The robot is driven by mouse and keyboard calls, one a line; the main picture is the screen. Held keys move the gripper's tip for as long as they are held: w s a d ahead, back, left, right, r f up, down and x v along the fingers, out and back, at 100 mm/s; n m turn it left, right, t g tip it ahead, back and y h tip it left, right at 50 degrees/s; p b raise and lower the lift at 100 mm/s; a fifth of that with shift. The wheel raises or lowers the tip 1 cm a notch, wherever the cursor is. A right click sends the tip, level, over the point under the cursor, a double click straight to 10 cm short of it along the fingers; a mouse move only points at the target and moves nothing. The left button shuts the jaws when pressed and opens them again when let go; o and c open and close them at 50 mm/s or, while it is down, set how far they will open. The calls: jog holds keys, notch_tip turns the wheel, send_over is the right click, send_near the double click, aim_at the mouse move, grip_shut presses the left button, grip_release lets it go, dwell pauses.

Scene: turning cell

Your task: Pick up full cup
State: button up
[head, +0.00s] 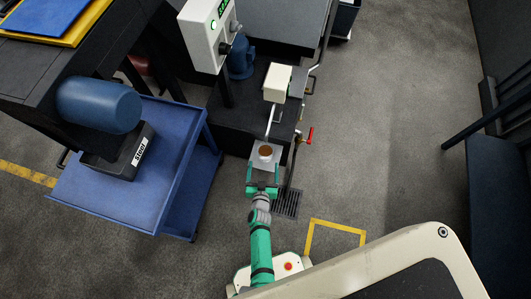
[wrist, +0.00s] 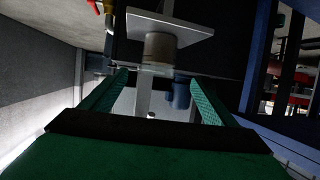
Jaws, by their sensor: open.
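A small cup (head: 265,151) with a brown top surface stands on a light square plate (head: 257,163) at the front of the dark machine. My gripper (head: 263,170) is open and empty on the near side of the plate, its fingers pointing toward the cup. The wrist view looks upside down: the plate (wrist: 190,28) is at the top and the cup (wrist: 160,48) shows below it as a pale grey-brown cylinder. The cup lies ahead of the two green fingers (wrist: 158,85), roughly in line with the gap between them. I cannot tell the exact distance.
A white box (head: 277,83) on the machine has a thin rod reaching down toward the plate. A red-handled valve (head: 309,135) is to the right. A blue cart (head: 170,190) with a bin marked STEEL (head: 139,151) stands left.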

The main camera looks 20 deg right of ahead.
aim_at(266, 145)
jog(key=shift+x, duration=5.3)
jog(key=shift+d+r, duration=0.15)
jog(key=c, duration=1.1)
